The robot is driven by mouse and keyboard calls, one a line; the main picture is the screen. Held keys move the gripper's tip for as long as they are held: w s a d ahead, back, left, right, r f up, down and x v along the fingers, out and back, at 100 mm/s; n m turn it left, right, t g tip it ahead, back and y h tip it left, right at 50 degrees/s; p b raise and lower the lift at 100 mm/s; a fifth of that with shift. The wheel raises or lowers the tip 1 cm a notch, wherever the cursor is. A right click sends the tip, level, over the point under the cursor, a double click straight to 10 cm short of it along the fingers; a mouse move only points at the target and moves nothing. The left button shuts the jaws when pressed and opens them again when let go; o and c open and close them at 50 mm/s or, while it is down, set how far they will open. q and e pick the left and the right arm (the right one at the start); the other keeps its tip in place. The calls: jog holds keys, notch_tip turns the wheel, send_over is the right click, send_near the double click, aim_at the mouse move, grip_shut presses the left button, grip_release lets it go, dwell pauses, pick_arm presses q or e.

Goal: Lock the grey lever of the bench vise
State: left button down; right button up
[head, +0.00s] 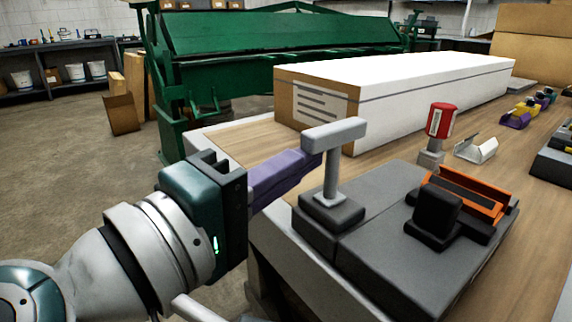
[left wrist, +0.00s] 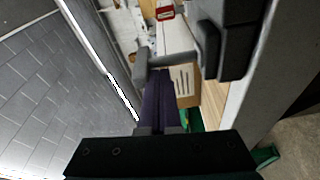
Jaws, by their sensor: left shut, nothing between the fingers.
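The grey lever (head: 333,165) is an upright post with a crossbar on top. It stands on a dark block at the left end of the bench vise's grey base (head: 385,250). The vise's orange jaw part (head: 468,207) and a black block sit to the right. My left gripper (head: 312,158), with purple fingers, is shut and empty. Its fingertips are at the left end of the crossbar; I cannot tell whether they touch it. In the left wrist view, the shut fingers (left wrist: 160,90) point at the grey crossbar (left wrist: 172,59). My right gripper is not in view.
A long white box (head: 420,90) with a cardboard end lies on the wooden bench behind the lever. A red-topped item (head: 441,121) and a pale curved bracket (head: 475,149) stand behind the vise. A green machine (head: 260,45) is beyond the bench.

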pick_arm(q)
jog(key=shift+s+d+f+m+h+b, duration=0.1)
jog(key=shift+s+d+m+h+b, duration=0.2)
jog(key=shift+m+b, duration=0.45)
jog(key=shift+s+d+f+m+h+b, duration=0.1)
jog(key=shift+s+d+m+b, duration=0.3)
jog(key=shift+m, duration=0.6)
jog(key=shift+s+d+f+m+h+b, duration=0.1)
jog(key=shift+s+d+m+h+b, duration=0.1)
jog(key=shift+s+m+b, duration=0.55)
jog(key=shift+w, duration=0.25)
jog(key=v, duration=1)
jog(key=shift+b, duration=0.4)
